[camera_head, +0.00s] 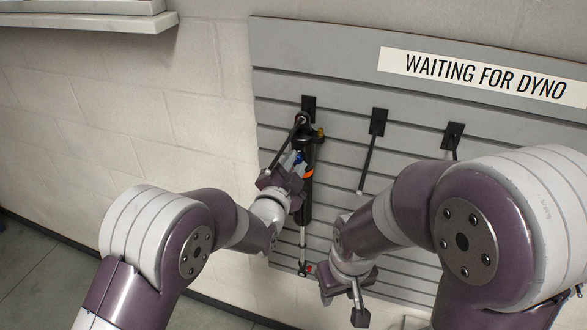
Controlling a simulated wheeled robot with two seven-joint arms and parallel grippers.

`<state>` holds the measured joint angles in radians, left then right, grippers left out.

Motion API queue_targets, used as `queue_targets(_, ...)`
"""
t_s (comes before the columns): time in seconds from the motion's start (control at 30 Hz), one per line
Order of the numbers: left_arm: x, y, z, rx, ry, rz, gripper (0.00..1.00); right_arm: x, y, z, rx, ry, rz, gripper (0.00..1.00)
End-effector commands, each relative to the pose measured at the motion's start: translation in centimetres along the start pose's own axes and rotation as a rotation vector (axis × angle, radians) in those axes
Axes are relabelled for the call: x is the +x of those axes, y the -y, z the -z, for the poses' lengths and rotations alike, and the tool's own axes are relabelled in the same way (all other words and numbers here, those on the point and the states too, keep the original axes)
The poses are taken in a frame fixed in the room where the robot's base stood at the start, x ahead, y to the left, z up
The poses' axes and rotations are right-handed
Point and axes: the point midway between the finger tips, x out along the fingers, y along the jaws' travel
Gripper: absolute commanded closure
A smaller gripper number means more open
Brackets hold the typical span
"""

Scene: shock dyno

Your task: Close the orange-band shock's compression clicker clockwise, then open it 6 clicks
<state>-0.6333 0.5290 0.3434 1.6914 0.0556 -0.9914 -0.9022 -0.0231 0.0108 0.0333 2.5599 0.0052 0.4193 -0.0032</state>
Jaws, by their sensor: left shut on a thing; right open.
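The orange-band shock (306,195) hangs upright from the leftmost hook of the slatted wall panel. Its body is black, with an orange band (307,174) around the middle. A brass-coloured part (320,133) sticks out at its upper right. A blue part (299,156) shows beside the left fingers. A thin rod runs down to a lower end with a small red part (310,268). My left gripper (295,167) is shut on the shock near the band; its fingers hide the exact contact. My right gripper (359,306) is open and empty, below and right of the shock's lower end.
The grey slatted panel (345,60) carries a "WAITING FOR DYNO" sign (480,75). Two more hooks (377,125) (453,133) stick out right of the shock. A shelf (90,25) is at upper left. The left wall is bare.

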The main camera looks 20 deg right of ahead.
Motion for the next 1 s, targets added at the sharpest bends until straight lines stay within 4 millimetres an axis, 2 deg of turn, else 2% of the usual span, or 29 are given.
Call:
queue_targets(0.03, 0.0, -0.2, -0.1, -0.023, -0.005, 0.006, 1.00, 1.0, 0.0, -0.1, 0.000, 0.000, 0.000, 0.57)
queue_targets(0.3, 0.1, -0.3, -0.3, -0.252, -0.009, 0.010, 1.00, 5.1, 0.0, -0.6, 0.000, 0.000, 0.000, 0.57)
queue_targets(1.0, 0.0, 0.0, -0.2, -0.918, -0.014, 0.010, 1.00, 14.8, 0.0, -1.8, 0.000, 0.000, 0.000, 0.57)
